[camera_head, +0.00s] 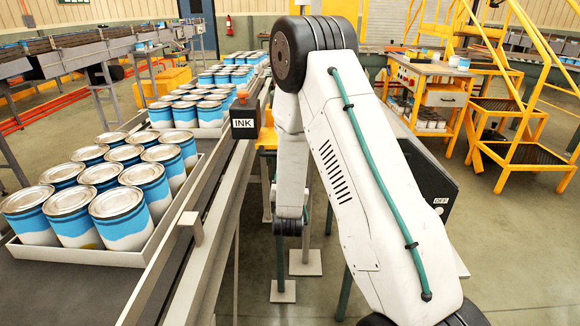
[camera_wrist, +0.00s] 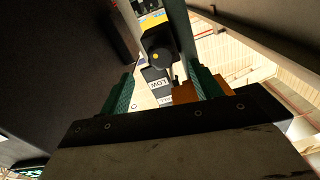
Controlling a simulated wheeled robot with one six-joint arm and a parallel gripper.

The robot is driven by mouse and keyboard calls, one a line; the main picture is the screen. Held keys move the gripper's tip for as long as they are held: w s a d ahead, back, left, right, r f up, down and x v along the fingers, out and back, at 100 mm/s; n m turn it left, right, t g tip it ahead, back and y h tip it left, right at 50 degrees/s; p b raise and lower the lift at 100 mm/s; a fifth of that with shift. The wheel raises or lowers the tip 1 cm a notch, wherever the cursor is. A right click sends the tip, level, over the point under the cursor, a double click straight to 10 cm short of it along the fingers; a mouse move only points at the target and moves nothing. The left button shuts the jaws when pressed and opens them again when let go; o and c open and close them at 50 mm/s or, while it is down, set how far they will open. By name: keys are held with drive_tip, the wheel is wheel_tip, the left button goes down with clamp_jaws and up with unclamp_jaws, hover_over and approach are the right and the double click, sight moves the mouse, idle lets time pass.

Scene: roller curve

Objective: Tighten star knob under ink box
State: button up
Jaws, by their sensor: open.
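The black ink box (camera_head: 243,122) with a white INK label stands beside the conveyor rail in the head view, left of my arm. In the wrist view, a dark rounded knob (camera_wrist: 159,58) with a yellow dot at its centre shows beyond my fingers; it may be the star knob, but its outline is too dark to tell. My gripper (camera_wrist: 162,82) is open, its two green fingers apart with nothing held. The knob appears in line with the gap, apart from the fingers. In the head view my arm hides the gripper, and no knob is visible under the box.
A large dark surface (camera_wrist: 60,60) fills the wrist view's left side. Trays of blue-and-white cans (camera_head: 124,207) stand on the conveyor, left of the rail (camera_head: 205,215). A dark OFF-labelled panel (camera_head: 428,180) stands right of my arm.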

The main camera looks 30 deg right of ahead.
drive_tip(key=x, duration=0.7)
drive_tip(key=shift+w+d+r, duration=0.25)
drive_tip(key=shift+w, duration=0.1)
drive_tip(key=c, duration=1)
